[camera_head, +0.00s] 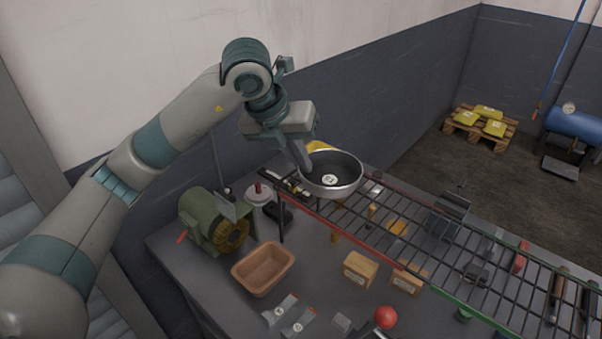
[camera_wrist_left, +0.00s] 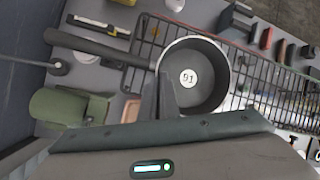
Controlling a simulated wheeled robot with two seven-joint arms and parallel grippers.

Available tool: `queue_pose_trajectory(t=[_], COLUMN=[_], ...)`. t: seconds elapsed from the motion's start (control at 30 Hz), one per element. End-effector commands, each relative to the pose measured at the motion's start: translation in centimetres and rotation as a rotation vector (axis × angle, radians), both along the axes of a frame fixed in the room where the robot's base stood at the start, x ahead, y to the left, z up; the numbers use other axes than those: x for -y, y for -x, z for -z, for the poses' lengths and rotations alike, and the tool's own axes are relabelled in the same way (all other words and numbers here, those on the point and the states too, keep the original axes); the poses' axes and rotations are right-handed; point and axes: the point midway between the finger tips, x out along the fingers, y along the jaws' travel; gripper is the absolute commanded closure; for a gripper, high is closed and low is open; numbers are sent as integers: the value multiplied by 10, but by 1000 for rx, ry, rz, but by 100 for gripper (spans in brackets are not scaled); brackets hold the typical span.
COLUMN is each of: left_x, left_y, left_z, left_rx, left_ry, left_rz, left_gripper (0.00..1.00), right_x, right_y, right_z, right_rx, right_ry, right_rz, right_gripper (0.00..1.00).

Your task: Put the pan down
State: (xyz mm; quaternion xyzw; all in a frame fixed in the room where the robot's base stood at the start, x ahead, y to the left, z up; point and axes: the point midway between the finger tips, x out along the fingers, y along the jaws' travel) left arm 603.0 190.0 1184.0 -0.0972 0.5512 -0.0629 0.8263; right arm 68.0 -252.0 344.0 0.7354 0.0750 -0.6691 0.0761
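The pan (camera_head: 344,168) is a dark round pan with a bright rim and a white round label inside. It is upright over the far left end of the wire rack; I cannot tell whether it touches the rack. In the left wrist view the pan (camera_wrist_left: 207,98) shows the label "91" and a long dark handle (camera_wrist_left: 100,48) pointing left. My left gripper (camera_head: 304,162) comes down at the pan's left edge. In the left wrist view its fingers (camera_wrist_left: 160,98) are close together on the pan's wall near the handle's root. My right gripper is out of view.
The wire rack (camera_head: 455,262) runs to the lower right, with several small items on or under it. A green motor (camera_head: 205,222), a brown tray (camera_head: 264,268), wooden blocks (camera_head: 360,267) and a red ball (camera_head: 386,317) stand on the grey table (camera_head: 310,258).

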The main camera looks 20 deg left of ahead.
Motion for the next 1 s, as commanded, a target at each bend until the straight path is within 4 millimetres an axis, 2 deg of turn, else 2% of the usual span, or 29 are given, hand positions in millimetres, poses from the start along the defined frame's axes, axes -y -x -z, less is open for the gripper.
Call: queue_pose_trajectory(t=[0.23, 0.6, 1.0], left_x=[0, 0, 0], left_y=[0, 0, 0], left_z=[3, 37, 42], left_rx=[0, -1, 1], left_ry=[1, 0, 1], left_rz=[-1, -1, 0], left_gripper=[100, 100, 100], right_x=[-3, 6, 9], right_y=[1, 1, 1], right_z=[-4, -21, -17], right_rx=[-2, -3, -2], right_ry=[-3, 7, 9], right_rz=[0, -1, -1], right_gripper=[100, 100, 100])
